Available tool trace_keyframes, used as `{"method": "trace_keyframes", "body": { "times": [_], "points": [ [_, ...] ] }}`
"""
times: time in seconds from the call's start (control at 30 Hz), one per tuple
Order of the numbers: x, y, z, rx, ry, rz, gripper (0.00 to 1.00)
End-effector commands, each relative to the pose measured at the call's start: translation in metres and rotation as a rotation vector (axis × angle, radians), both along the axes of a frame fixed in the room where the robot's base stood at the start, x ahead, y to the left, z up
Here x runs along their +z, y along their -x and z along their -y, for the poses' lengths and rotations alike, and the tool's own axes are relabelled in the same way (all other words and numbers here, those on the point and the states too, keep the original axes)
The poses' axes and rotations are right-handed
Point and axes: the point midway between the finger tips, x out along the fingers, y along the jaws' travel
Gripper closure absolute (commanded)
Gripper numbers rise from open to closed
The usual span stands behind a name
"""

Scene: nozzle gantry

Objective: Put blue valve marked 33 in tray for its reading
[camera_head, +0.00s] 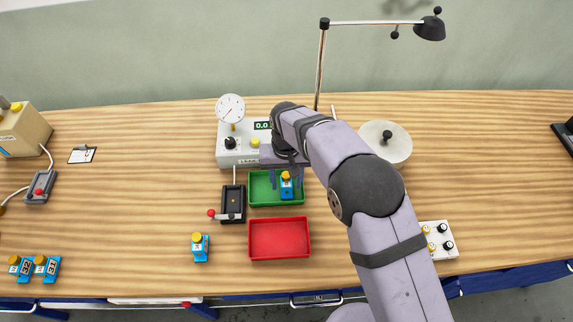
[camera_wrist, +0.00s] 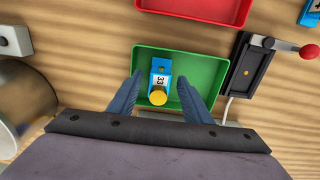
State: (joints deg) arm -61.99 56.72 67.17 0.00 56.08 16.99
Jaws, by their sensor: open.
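The blue valve marked 33 (camera_wrist: 161,74) has a yellow knob and lies in the green tray (camera_wrist: 207,65) in the wrist view. In the head view this valve (camera_head: 286,187) shows in the right half of the green tray (camera_head: 259,203). My gripper (camera_wrist: 167,84) is open, with one finger on each side of the valve and a gap to it on both sides. In the head view my gripper (camera_head: 286,177) is over the tray, partly hidden by my arm. The red tray (camera_head: 279,239) is empty, in front of the green one.
The leak tester (camera_head: 232,158) with a dial gauge (camera_head: 231,108) stands behind the green tray. A black fixture with a red lever (camera_head: 233,205) is left of it. Other blue valves (camera_head: 200,247) (camera_head: 47,268) stand front left. A round metal object (camera_head: 385,150) is at right.

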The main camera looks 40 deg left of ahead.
Motion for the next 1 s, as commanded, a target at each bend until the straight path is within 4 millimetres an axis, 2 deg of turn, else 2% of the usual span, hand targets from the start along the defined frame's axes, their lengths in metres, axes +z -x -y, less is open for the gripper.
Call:
{"method": "trace_keyframes", "body": {
  "times": [0.4, 0.6, 0.8, 1.0],
  "points": [
    [0.069, 0.000, -0.001, 0.000, -0.004, 0.002, 0.55],
    [0.096, 0.000, 0.000, 0.000, -0.002, 0.001, 0.55],
    [0.108, 0.000, 0.000, 0.000, -0.001, 0.001, 0.55],
    [0.109, 0.000, 0.000, -0.001, 0.000, 0.000, 0.55]
  ]
}}
